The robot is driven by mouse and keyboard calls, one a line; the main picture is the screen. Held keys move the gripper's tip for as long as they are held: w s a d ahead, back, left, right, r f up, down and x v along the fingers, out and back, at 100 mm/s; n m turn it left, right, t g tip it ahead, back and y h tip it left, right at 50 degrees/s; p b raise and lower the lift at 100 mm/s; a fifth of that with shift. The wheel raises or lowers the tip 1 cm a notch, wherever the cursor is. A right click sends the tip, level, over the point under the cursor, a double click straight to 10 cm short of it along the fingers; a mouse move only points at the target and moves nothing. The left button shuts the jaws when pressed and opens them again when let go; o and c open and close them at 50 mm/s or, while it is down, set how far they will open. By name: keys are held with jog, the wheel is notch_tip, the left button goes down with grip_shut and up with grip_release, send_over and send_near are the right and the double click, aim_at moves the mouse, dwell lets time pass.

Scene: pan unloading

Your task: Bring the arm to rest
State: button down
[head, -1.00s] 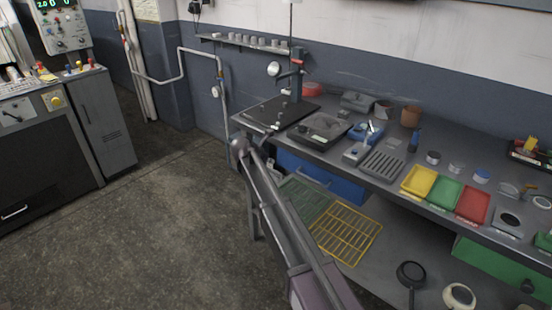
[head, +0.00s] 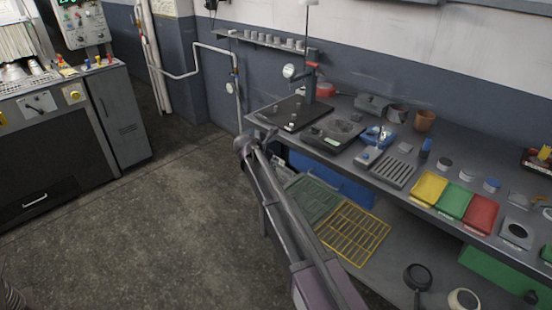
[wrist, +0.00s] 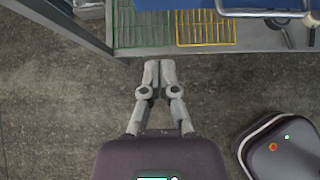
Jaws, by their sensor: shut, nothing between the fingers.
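My gripper (wrist: 160,70) shows in the wrist view with its two fingertips together and nothing between them. It hangs over bare floor, just short of the lower shelf's edge in that picture. In the head view my arm reaches from the bottom up and left to beside the bench's left end; the fingers cannot be made out there. A small dark pan (head: 417,276) lies on the lower shelf (head: 388,262), apart from the arm. A yellow wire rack (head: 353,234) and a green wire rack (head: 312,200) lie on the same shelf.
The workbench (head: 330,152) carries a drill-like stand and yellow, green and red trays (head: 482,213). A blue drawer (head: 352,187) hangs under it. A grey machine cabinet (head: 55,150) stands at the left. The floor (head: 180,225) between them is clear.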

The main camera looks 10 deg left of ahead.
jog(key=s+d+m+g+p, duration=0.1)
jog(key=s+d+m+g, duration=0.1)
jog(key=s+d+m, duration=0.45)
jog(key=s+d+m+g+y+p, duration=0.1)
jog(key=d+m+p, duration=0.15)
jog(key=d, duration=0.75)
jog(key=s+d+m+g, duration=0.2)
jog(key=s+d+m, duration=0.25)
jog(key=d, duration=0.35)
jog(key=s+d+r+m+g+y+p, duration=0.1)
jog(key=s+d+m+y+p, duration=0.1)
jog(key=s+d+m, duration=0.4)
jog(key=s+d+m+g+y+p, duration=0.1)
jog(key=s+d+m+g+p, duration=0.1)
jog(key=s+d+m, duration=0.5)
jog(key=s+m, duration=0.3)
jog(key=s, duration=0.2)
jog(key=shift+d+r+y, duration=0.2)
jog(key=shift+r+y, duration=0.2)
